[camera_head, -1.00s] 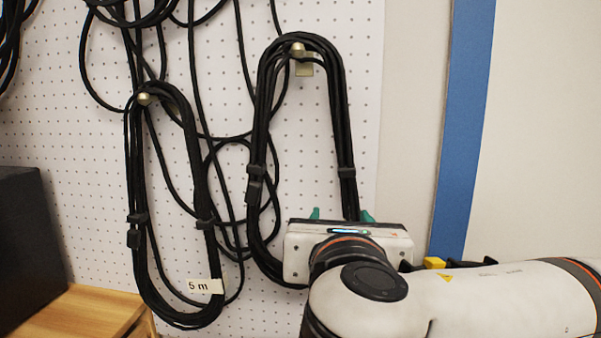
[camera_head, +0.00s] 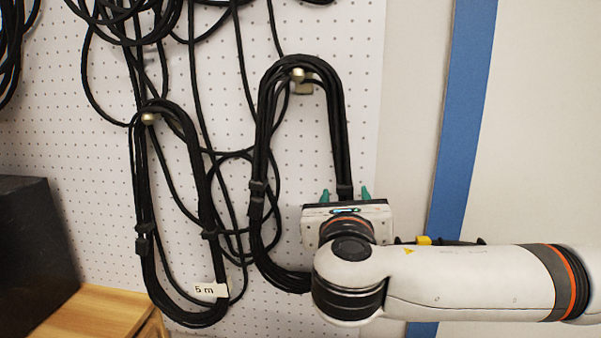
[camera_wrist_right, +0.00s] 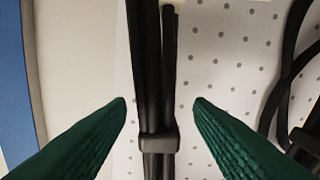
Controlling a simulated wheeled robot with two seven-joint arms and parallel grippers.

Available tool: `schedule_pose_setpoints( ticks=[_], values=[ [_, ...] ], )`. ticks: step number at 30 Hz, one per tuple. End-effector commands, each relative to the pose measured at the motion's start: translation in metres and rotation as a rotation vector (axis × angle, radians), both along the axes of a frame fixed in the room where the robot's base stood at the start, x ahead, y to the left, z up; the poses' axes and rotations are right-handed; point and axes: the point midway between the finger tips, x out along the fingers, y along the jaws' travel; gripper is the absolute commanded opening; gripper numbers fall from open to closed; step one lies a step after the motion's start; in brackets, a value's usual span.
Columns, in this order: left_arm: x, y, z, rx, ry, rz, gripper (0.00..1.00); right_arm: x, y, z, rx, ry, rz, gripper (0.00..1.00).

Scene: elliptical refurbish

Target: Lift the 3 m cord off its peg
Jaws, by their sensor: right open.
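A black coiled cord (camera_head: 340,130) hangs as a long loop over a brass peg (camera_head: 298,75) on the white pegboard. No readable 3 m label shows on it; a pale tag sits behind the peg. My right gripper (camera_head: 345,193) is at the loop's right-hand strands, by their dark band. In the right wrist view, its green fingers (camera_wrist_right: 160,103) are open. The strands (camera_wrist_right: 148,60) and band (camera_wrist_right: 157,143) appear between them, with gaps on both sides. The gripper body hides the loop's lower right part. My left gripper is not in view.
A second coil (camera_head: 205,180), tagged 5 m (camera_head: 211,290), hangs on a peg to the left. Loose cords (camera_head: 232,160) dangle between and behind the coils. A black box (camera_head: 38,245) and wooden surface (camera_head: 95,312) are lower left. A blue strip (camera_head: 464,120) runs down the wall at right.

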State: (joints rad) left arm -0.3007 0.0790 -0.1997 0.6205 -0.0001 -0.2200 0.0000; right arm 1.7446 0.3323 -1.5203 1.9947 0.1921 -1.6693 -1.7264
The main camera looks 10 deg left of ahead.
Motion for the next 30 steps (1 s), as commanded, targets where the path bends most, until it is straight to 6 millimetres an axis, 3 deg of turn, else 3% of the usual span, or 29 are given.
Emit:
schedule_pose_setpoints(
  ticks=[4,11,20,30],
  values=[
    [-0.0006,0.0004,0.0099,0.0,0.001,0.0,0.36,0.0146,-0.0004,0.0019,0.0,0.0,-0.001,0.47],
    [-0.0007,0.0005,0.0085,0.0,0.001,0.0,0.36,0.0161,-0.0001,-0.0001,0.001,-0.001,0.0,0.47],
    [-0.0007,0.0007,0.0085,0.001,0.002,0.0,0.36,0.0158,-0.0001,0.0001,0.001,-0.001,0.0,0.0],
    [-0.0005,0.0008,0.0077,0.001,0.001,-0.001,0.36,0.0155,-0.0002,0.0017,0.003,-0.004,0.0,0.0]
  ],
)
